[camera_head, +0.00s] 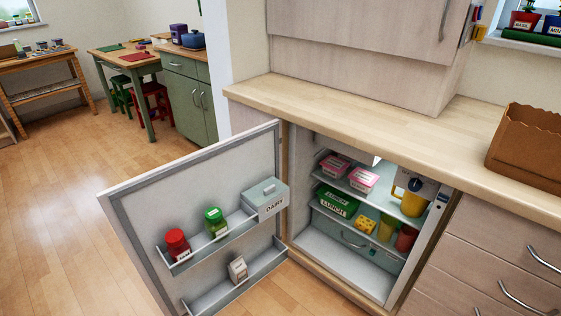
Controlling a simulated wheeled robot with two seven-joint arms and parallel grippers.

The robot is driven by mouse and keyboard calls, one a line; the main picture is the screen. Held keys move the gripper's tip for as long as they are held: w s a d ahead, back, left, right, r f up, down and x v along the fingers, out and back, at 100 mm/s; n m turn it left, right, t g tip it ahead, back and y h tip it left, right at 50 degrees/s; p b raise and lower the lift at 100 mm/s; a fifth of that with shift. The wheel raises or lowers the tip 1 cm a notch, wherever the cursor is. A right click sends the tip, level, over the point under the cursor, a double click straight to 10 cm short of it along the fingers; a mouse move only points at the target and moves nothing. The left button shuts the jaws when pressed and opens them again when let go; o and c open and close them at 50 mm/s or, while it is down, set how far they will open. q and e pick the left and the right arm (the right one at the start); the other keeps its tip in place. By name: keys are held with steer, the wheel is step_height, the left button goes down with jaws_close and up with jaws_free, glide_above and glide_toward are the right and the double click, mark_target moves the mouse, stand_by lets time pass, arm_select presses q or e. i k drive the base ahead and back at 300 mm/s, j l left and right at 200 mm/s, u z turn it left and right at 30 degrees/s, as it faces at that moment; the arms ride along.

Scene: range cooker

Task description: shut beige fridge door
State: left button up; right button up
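The beige fridge door (190,182) stands wide open, swung out to the left of the fridge (345,260) under the counter. Its inner face is toward me. Its shelves hold a red jar (177,244), a green jar (215,223), a grey dairy box (265,198) and a small carton (238,270). Inside the fridge are pink-and-white tubs (363,179), a green lunch box (337,201), cheese (365,225), a yellow jug (412,201) and cups (406,238). Neither of my grippers shows in the head view.
A wooden counter (400,108) runs above the fridge, with a brown paper bag (530,148) on its right. Drawers (490,258) with metal handles stand right of the fridge. Wooden floor (75,190) left of the door is clear. Green cabinets (188,98) and tables stand farther back.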

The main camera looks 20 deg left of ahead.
mark_target(141, 209)
steer(key=j+z, duration=0.2)
steer(key=j, duration=0.35)
steer(key=j+z, duration=0.2)
steer(key=j, duration=0.35)
steer(key=j+z, duration=0.2)
steer(key=j, duration=0.35)
steer(key=k+j+z, duration=0.15)
steer(key=j, duration=0.35)
steer(key=k+j+z, duration=0.2)
steer(key=j, duration=0.3)
steer(key=i+j+z, duration=0.1)
steer(key=j+z, duration=0.3)
steer(key=j, duration=0.75)
steer(key=k+j+z, duration=0.1)
steer(key=j+z, duration=0.3)
steer(key=j, duration=0.7)
